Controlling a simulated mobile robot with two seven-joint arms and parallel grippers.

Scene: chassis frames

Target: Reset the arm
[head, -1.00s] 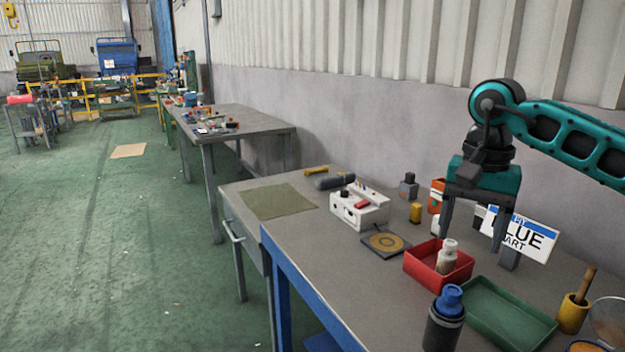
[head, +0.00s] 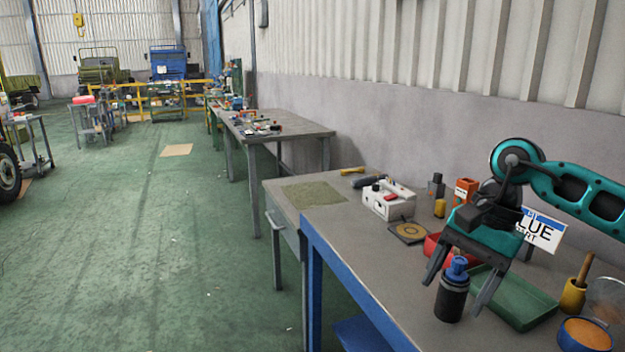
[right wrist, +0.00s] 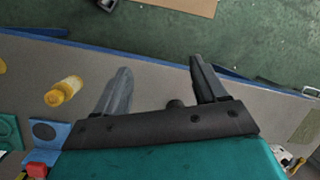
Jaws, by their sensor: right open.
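My right gripper (head: 453,297) is over the front part of the workbench (head: 345,235), with its fingers spread and pointing down. In the head view its fingers appear on either side of a dark bottle with a blue cap (head: 453,295); I cannot tell the depth between them. In the right wrist view the two fingers (right wrist: 160,70) are apart with nothing held between them. The right arm reaches in from the right edge of the head view. My left gripper is not in view.
A white box (head: 388,203), a yellow cup (head: 573,297) and a sign (head: 541,232) stand around. The green floor (head: 170,270) at left is open.

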